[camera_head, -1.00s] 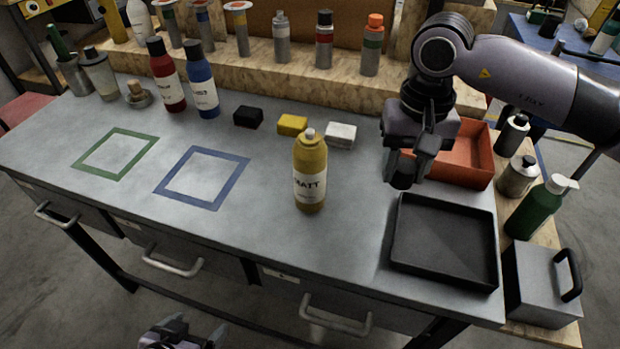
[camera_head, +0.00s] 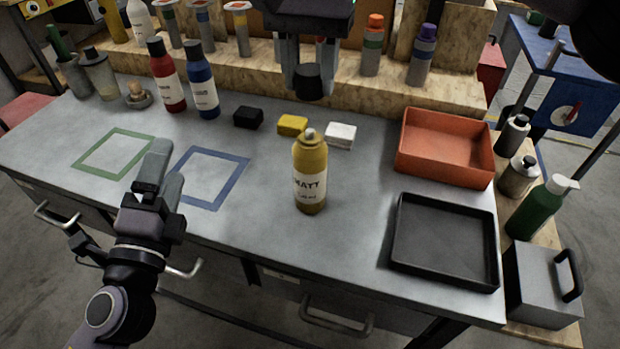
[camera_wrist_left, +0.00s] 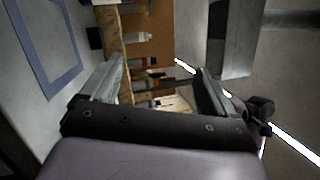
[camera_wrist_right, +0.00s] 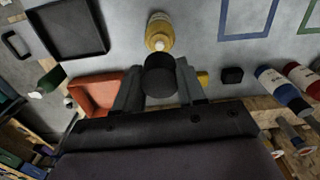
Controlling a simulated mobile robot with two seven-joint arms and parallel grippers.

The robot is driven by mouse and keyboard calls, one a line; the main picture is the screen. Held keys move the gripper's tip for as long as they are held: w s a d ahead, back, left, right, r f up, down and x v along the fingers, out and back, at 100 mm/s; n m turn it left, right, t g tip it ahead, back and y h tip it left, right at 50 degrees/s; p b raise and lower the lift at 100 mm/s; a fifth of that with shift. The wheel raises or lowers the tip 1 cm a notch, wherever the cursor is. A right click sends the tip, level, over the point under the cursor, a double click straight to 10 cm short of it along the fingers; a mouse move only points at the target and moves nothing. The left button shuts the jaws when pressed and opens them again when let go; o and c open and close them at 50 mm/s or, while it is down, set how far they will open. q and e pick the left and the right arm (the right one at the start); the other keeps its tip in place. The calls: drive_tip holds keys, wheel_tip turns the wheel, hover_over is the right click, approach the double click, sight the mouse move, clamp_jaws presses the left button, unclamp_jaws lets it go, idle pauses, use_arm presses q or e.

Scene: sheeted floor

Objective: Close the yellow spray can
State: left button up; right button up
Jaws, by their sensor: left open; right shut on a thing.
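The yellow spray can (camera_head: 310,178) stands upright on the grey bench, its cap off and its nozzle bare. It also shows in the right wrist view (camera_wrist_right: 159,30). My right gripper (camera_head: 310,75) is shut on a black cap (camera_head: 309,84), held in the air behind and above the can. The black cap also shows between the fingers in the right wrist view (camera_wrist_right: 160,76). My left gripper (camera_head: 165,165) is open and empty, above the bench near the green and blue outlines. The left wrist view shows its spread fingers (camera_wrist_left: 160,92).
Black, yellow and white blocks (camera_head: 292,124) lie behind the can. A red tray (camera_head: 445,147) and black tray (camera_head: 444,241) are at the right. Red and blue bottles (camera_head: 202,80) stand at back left. The bench around the can is clear.

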use_arm(q)
drive_tip(key=d+r+m+g+h, duration=0.1)
drive_tip(key=d+m+h, duration=0.6)
drive_tip(key=m, duration=0.4)
drive_tip(key=m+g+h, duration=0.5)
drive_tip(key=m+g, duration=0.2)
drive_tip(key=m, duration=0.5)
approach(297, 177)
drive_tip(key=shift+w+d+r, duration=0.1)
drive_tip(key=shift+w+r, duration=0.3)
drive_tip(key=shift+r, duration=0.3)
drive_tip(key=shift+s+d+f+m+g, duration=0.15)
drive_tip(key=shift+f+m+g, duration=0.15)
drive_tip(key=shift+f+m, duration=0.4)
drive_tip(key=shift+r, duration=0.15)
drive_tip(key=x, duration=1.2)
drive_tip(key=shift+r, duration=0.1)
